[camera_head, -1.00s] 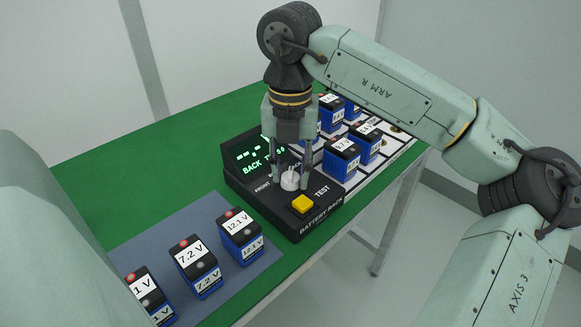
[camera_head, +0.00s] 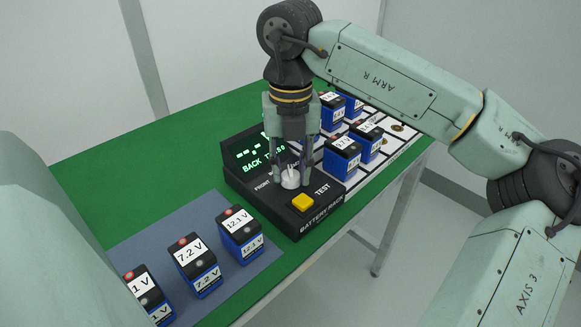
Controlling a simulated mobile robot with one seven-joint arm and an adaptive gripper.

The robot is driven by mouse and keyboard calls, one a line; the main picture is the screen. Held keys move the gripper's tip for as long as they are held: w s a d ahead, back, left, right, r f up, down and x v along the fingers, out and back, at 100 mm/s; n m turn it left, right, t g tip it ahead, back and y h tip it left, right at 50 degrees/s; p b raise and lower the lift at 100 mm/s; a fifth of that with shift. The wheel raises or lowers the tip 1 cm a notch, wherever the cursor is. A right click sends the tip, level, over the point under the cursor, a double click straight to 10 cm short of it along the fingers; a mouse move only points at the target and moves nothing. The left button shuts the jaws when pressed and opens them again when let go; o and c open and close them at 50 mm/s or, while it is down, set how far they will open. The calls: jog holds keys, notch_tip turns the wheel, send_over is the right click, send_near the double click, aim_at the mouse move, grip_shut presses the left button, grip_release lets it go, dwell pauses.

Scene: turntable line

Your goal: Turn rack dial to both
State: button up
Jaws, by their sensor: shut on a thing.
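The battery rack (camera_head: 310,222) is a black box with a sloped green-lit display (camera_head: 250,153) that reads "BACK" and some digits, partly hidden by my gripper. The rack dial (camera_head: 290,180) is a small white knob on its top, with labels "FRONT" and "BACK" beside it, the latter partly covered. A yellow TEST button (camera_head: 303,202) sits to the dial's right. My gripper (camera_head: 291,176) points straight down and is shut on the dial, one finger on each side. I cannot read the dial's exact pointing; a "both" label is not visible.
Blue batteries (camera_head: 240,235) marked 12.1 V, 7.2 V and one partly cut off stand on a grey mat (camera_head: 228,287) at front left. More blue batteries (camera_head: 342,160) stand on a white tray behind the rack. The green table (camera_head: 110,190) is clear at left.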

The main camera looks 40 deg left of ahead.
aim_at(290, 170)
jog(key=n, duration=0.3)
jog(key=shift+n, duration=2)
jog(key=o, duration=1.2)
notch_tip(290, 170, up, 12)
jog(key=shift+r, duration=0.1)
